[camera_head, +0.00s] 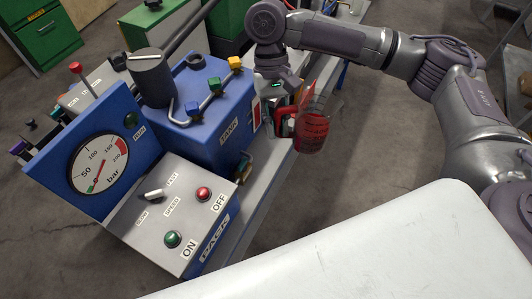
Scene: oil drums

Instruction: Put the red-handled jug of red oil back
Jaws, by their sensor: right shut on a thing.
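The jug (312,130) is clear-walled with red oil in it and has a red handle. It is right of the blue tank, close to the edge of the grey bench, and looks nearly upright. My right gripper (282,112) is shut on the jug's red handle, with the arm reaching in from the right. The fingertips are partly hidden by the handle and jug. I cannot tell whether the jug touches the bench. My left gripper is not in view.
The blue tank (205,125) with colored valves stands just left of the jug. A panel with a gauge (98,163) and ON/OFF buttons is in front. The grey bench (262,185) is narrow there. Open floor (350,150) lies to the right. Green cabinets stand behind.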

